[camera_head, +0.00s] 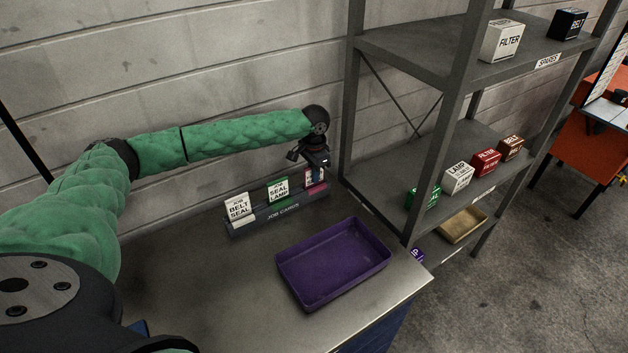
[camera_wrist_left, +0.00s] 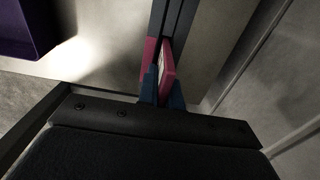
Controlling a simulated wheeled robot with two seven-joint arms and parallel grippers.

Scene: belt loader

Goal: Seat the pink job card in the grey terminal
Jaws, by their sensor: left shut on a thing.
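The pink job card (camera_head: 315,186) stands at the right end of the grey card rack (camera_head: 283,222), which is lettered "JOB CARDS". My left gripper (camera_head: 314,164) is above that end of the rack, pointing down, and is shut on the card. In the left wrist view the pink card (camera_wrist_left: 168,72) shows edge-on at the gripper's fingers (camera_wrist_left: 163,95), with another strip of pink beside it. I cannot tell whether the card is clear of its slot. I cannot pick out the grey terminal in either view. My right gripper is not in view.
Two other cards, white-and-grey (camera_head: 238,208) and green (camera_head: 278,190), stand in the rack. A purple tray (camera_head: 335,265) lies on the metal bench (camera_head: 215,290). A grey shelf unit (camera_head: 400,170) with several boxes rises close on the right. Bench left of the tray is bare.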

